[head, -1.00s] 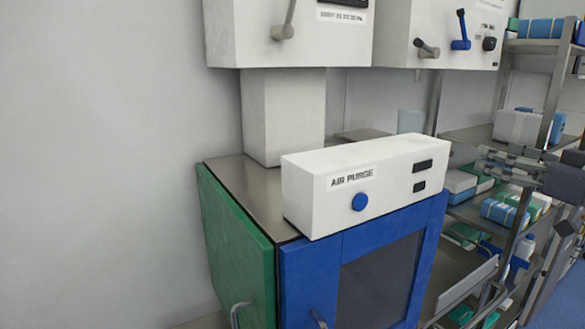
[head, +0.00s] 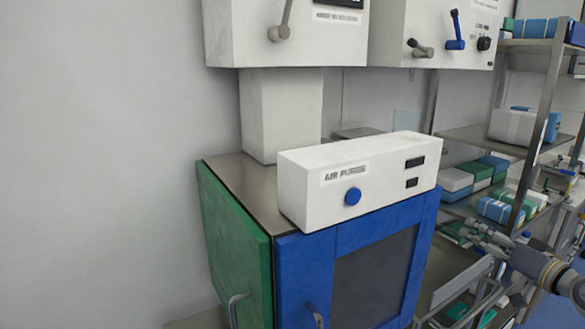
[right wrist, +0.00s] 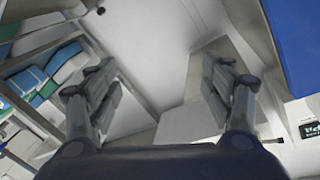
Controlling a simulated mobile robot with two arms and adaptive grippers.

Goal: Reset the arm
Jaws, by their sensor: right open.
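My right gripper (head: 478,236) is at the lower right of the head view, in front of the shelving and to the right of the blue-fronted cabinet. In the right wrist view its two fingers (right wrist: 165,88) are spread wide apart, with nothing between them. My left gripper is not in view.
The cabinet (head: 325,240) has a green side door and a blue front with a dark window. A white AIR PURGE box (head: 320,208) sits on it. White panels with levers (head: 295,45) hang above. Metal shelving (head: 480,133) with blue, green and white packs stands at right.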

